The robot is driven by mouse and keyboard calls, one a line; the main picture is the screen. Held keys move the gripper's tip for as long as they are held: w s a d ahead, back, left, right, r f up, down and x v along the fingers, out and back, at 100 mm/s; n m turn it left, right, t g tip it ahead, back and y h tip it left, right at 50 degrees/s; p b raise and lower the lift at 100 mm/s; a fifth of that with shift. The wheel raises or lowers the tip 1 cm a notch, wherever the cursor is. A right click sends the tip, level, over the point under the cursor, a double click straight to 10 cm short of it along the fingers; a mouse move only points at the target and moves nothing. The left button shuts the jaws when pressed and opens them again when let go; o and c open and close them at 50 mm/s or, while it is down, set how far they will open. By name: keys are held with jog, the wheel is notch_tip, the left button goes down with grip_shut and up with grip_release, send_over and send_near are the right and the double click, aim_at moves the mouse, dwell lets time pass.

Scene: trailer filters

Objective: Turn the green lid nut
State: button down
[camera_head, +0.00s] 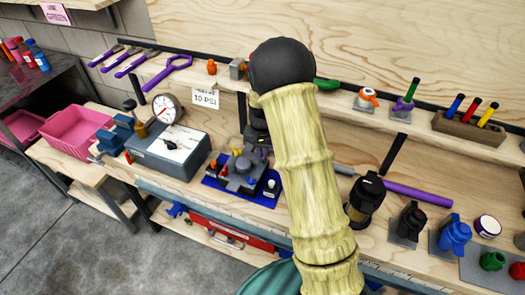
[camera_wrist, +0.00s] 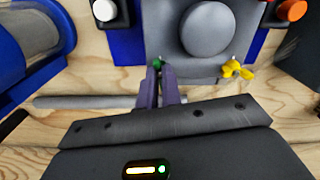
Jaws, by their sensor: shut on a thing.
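The green lid nut (camera_wrist: 157,62) sits at the edge of a round grey lidded housing (camera_wrist: 207,60) in the wrist view. My gripper (camera_wrist: 159,70) has its two purple-grey fingers closed together on the nut, with only a little green showing at the tips. A yellow wing nut (camera_wrist: 236,70) sits on the housing to the right of my fingers.
A white knob (camera_wrist: 104,10) and an orange knob (camera_wrist: 292,10) stand near the housing. A grey rod (camera_wrist: 80,102) lies beside my fingers. A gauge box (camera_head: 170,150) is left of the housing. A black-topped filter (camera_head: 364,200) stands to the right.

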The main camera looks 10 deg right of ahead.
jog(key=shift+w+r+m+p, duration=0.1)
jog(key=shift+m+p, duration=0.3)
jog(key=shift+m, duration=0.7)
jog(key=c, duration=1.6)
grip_release()
notch_tip(320, 180, up, 17)
jog(key=shift+r+b, duration=0.15)
jog(key=shift+b, duration=0.15)
